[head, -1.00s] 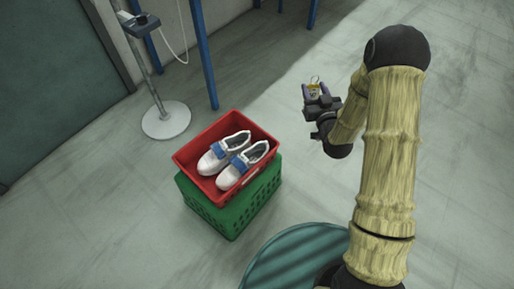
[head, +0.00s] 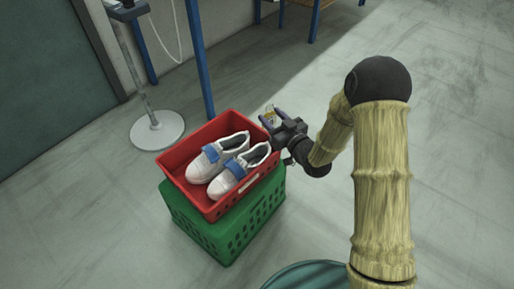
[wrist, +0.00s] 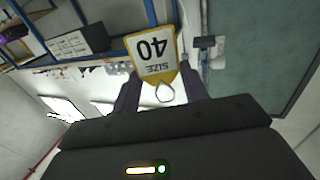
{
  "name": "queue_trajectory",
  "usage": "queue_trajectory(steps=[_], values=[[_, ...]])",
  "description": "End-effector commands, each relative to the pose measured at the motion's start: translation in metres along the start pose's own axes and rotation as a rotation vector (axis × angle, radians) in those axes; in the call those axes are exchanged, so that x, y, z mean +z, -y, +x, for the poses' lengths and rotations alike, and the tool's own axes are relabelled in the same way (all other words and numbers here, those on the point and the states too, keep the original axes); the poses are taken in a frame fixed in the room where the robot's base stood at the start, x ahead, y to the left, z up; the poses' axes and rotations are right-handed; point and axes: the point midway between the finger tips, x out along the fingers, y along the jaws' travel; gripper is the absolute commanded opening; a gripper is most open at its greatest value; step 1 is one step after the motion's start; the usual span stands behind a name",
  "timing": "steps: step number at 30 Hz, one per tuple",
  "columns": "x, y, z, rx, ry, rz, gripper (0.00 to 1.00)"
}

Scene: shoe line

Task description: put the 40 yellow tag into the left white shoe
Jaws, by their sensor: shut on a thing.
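My gripper (head: 270,118) is shut on the yellow tag (wrist: 153,50), which reads SIZE 40 upside down in the wrist view. The tag has a wire loop and also shows small in the head view (head: 269,111). The two white shoes with blue straps lie side by side in the red crate; the left white shoe (head: 200,170) is the farther one, the right one (head: 222,187) the nearer. My gripper is beside the crate's right far corner, level with or above its rim; the exact height is hard to tell. The shoe openings face toward my gripper.
The red crate (head: 170,165) sits on a green crate (head: 205,238) on the floor. A stand with a round white base (head: 157,131) and a blue post (head: 199,60) are behind it. The floor to the right is clear.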

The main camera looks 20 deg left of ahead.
Motion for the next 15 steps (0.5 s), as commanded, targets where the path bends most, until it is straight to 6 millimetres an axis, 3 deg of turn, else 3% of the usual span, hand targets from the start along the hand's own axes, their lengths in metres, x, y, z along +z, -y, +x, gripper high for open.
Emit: queue_trajectory(steps=[1,6,10,15], values=[[0.021,0.006,0.003,-0.02,-0.002,-0.001,0.22],[0.053,0.025,0.011,-0.086,-0.001,-0.002,0.22],[0.07,0.038,0.016,-0.127,-0.002,-0.001,0.22],[0.075,0.045,0.019,-0.151,-0.001,-0.001,0.22]])
